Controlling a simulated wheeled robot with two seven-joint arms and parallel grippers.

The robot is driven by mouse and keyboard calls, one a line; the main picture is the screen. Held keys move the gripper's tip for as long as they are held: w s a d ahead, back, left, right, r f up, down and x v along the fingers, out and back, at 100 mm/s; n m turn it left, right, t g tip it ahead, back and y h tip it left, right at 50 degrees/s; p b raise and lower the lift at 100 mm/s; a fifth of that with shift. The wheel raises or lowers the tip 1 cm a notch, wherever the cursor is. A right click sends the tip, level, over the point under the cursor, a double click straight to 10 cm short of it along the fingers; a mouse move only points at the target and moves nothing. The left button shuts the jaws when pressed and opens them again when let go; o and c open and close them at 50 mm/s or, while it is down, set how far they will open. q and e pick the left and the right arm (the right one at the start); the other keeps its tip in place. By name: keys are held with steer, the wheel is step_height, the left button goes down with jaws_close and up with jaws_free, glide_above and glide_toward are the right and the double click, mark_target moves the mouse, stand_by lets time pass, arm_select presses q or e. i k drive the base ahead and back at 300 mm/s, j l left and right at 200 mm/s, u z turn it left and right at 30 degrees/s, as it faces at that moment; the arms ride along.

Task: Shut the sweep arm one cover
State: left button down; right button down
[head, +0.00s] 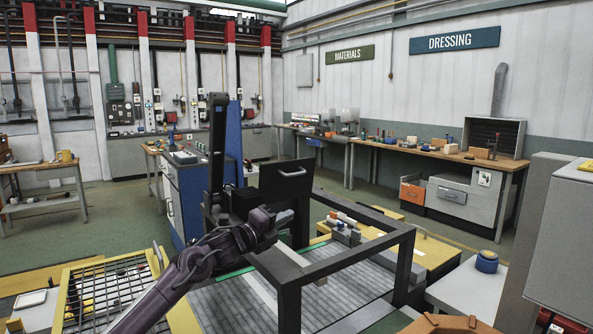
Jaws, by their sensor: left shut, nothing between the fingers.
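A black flat panel with a pale bar handle (288,183) stands upright beside a tall black post (217,145); it looks like the sweep arm cover, though no label shows. Its lower part and its hinge are hidden or too dark to make out. My left arm comes up from the lower left, and my left gripper (282,217) is just below the panel in the picture. The gripper is shut and empty. I cannot tell whether it touches the panel. My right gripper is not in view.
A black rectangular frame (345,262) stands over a grey slatted bed (232,302) in front. A yellow-edged wire grid (105,290) lies at left. A blue cabinet (185,200) stands behind. A yellow table (430,257) and a grey cabinet (565,245) are at right. Green floor is open farther back.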

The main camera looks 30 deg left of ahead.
mark_target(279, 180)
steer(key=i+j, duration=0.7)
steer(key=i+z, duration=0.05)
steer(key=i, duration=0.1)
